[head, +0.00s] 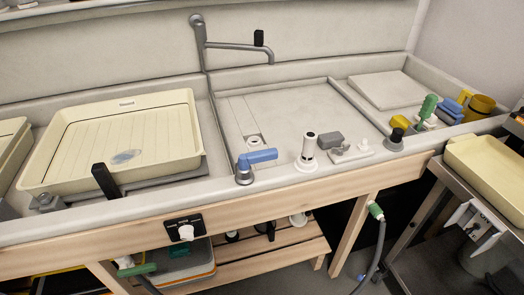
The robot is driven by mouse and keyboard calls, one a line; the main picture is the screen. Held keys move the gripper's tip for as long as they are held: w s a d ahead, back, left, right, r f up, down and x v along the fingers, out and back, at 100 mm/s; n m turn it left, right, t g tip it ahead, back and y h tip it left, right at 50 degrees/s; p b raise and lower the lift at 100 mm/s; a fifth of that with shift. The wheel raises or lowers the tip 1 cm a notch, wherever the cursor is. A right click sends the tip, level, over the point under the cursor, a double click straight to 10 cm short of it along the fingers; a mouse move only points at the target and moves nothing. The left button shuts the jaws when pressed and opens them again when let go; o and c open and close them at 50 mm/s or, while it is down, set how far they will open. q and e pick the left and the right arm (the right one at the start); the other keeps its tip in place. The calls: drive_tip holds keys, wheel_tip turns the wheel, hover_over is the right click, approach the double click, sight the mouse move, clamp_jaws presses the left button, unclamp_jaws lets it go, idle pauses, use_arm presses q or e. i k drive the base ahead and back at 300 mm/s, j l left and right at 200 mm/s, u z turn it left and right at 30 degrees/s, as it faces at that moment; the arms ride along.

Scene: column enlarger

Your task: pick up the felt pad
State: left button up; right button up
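I cannot tell for certain which thing is the felt pad. A small dark grey block (330,140) lies near the sink's front ledge, right of a white cylindrical fitting (308,150), and may be it. A larger flat, pale grey slab (392,89) lies in the sink's right part. Neither of my grippers is in the head view, and nothing is seen being held.
The long sink has a cream tray (115,140) at left and a tap (232,45). A blue-handled valve (258,157), a green-handled tool (427,108) and a yellow mug (479,106) stand along its front and right. Another cream tray (490,172) sits on the right trolley.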

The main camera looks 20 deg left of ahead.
sight(328, 140)
drive_tip(key=i+l, duration=0.15)
drive_tip(key=l, duration=0.15)
drive_tip(key=i+l+u, duration=0.15)
drive_tip(key=l+u, duration=0.15)
drive_tip(key=i+l+u, duration=0.1)
drive_tip(key=l+u, duration=0.2)
drive_tip(key=l, duration=0.2)
drive_tip(key=l+u, duration=0.35)
drive_tip(key=i+l, duration=0.05)
drive_tip(key=l, duration=0.05)
